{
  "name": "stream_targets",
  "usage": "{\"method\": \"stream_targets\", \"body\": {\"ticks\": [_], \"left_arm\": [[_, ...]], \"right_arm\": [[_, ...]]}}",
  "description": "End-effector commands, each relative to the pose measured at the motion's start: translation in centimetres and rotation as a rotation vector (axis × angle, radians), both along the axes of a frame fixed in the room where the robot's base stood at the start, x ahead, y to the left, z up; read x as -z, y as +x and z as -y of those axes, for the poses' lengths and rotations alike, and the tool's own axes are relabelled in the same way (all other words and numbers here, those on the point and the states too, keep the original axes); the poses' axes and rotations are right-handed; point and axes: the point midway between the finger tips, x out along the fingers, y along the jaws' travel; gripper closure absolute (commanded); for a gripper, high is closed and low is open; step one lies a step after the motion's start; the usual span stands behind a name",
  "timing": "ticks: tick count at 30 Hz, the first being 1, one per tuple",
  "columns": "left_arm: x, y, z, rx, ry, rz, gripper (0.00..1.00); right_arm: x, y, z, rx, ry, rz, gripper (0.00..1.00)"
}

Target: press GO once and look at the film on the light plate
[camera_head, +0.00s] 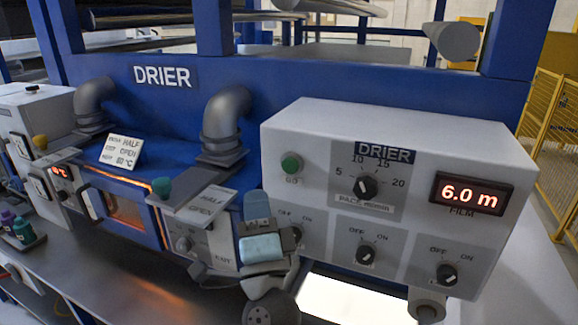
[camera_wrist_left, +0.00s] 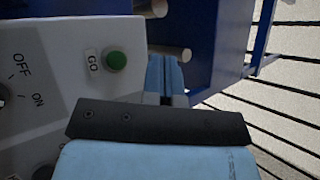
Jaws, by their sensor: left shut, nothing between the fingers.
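The green GO button (camera_head: 291,165) is at the upper left of the grey-white DRIER control panel (camera_head: 420,140). It also shows in the left wrist view (camera_wrist_left: 116,60). My left gripper (camera_head: 256,203) is shut and empty, in front of the panel's left edge, below and left of the button. In the left wrist view its blue fingertips (camera_wrist_left: 166,76) are together, beside the button and apart from it. The light plate (camera_head: 350,302) glows white below the panel. I cannot make out any film on it. The FILM display (camera_head: 470,193) reads 6.0 m. My right gripper is not in view.
A pace knob (camera_head: 365,187) and several OFF/ON knobs, one of them here (camera_head: 366,254), sit on the panel near the button. Left are grey pipes (camera_head: 226,115), a drier door with a glowing window (camera_head: 125,208) and a HALF/OPEN card (camera_head: 208,205). A roller end (camera_head: 427,306) juts out below the panel.

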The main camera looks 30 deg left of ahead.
Motion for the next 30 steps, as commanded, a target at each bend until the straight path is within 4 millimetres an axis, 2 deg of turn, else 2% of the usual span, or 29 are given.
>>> {"method": "stream_targets", "body": {"ticks": [12,16,21,30], "left_arm": [[-0.2,5.6,-0.4,-0.001,0.000,0.000,1.00],[0.1,7.0,-0.4,0.000,-0.001,0.002,1.00],[0.1,8.0,-0.5,-0.001,-0.001,-0.001,1.00],[0.0,8.2,-0.5,-0.001,-0.001,-0.001,1.00]], "right_arm": [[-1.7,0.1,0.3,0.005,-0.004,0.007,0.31],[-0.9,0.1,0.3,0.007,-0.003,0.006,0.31],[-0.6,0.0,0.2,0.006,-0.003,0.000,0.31],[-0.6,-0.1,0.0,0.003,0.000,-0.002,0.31]]}}
